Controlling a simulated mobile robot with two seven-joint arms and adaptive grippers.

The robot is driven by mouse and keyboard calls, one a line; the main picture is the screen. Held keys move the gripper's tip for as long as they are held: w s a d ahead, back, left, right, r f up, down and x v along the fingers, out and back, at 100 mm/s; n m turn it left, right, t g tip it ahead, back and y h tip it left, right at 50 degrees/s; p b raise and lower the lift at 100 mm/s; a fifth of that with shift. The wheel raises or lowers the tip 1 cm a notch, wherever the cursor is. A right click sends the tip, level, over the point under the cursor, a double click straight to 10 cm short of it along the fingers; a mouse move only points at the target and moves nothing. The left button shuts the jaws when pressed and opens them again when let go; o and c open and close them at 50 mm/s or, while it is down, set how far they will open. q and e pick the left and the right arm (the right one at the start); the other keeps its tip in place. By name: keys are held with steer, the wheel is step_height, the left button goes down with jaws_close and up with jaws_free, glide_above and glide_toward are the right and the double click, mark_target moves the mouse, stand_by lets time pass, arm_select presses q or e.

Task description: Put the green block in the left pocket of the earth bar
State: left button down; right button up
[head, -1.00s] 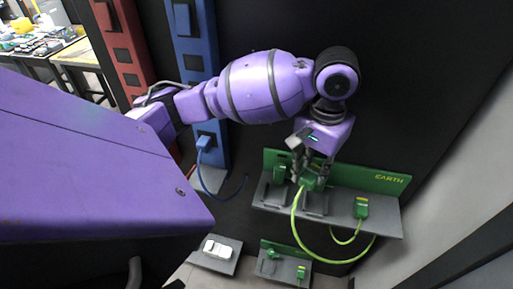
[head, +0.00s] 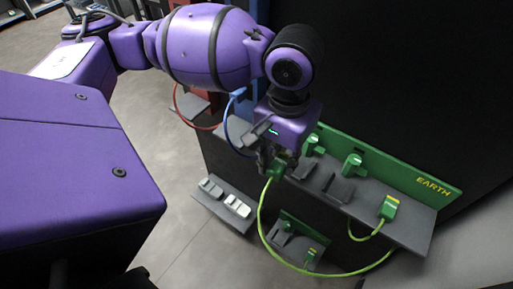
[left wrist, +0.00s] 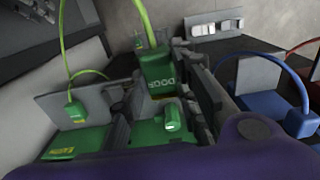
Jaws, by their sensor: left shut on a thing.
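My left gripper (head: 277,158) is shut on a green block (head: 278,173) with a yellow-green cable hanging from it. The block is at the left end of the earth bar (head: 418,222), beside and in front of the left grey pocket (head: 302,168); I cannot tell its height above the shelf. The right pocket (head: 338,187) looks empty. In the left wrist view the lettered block (left wrist: 158,72) is between the fingers (left wrist: 172,78), and the bar's green back plate (left wrist: 62,148) is below. My right gripper is not in view.
Green clamps (head: 352,164) stand along the bar's back. Another green block (head: 389,207) sits at the bar's right, joined by the cable. A lower grey shelf holds white pieces (head: 236,206); a smaller green holder (head: 312,254) is beside it. A blue cable (head: 230,120) runs close left of my gripper.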

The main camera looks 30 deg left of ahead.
arm_select(q)
steer(key=w+f, duration=0.2)
steer(key=w, duration=0.1)
steer(key=w+f+b, duration=0.1)
steer(key=w+f, duration=0.1)
steer(key=w, duration=0.1)
steer(key=w+d+f, duration=0.1)
steer(key=w+f, duration=0.2)
steer(key=w, duration=0.1)
steer(key=shift+b, duration=0.35)
steer(key=shift+w+f, duration=0.65)
steer(key=shift+w, duration=0.05)
step_height(320, 180, down, 3)
steer(key=shift+w+f+b, duration=0.1)
steer(key=shift+f+b, duration=0.1)
steer(key=shift+b, duration=0.15)
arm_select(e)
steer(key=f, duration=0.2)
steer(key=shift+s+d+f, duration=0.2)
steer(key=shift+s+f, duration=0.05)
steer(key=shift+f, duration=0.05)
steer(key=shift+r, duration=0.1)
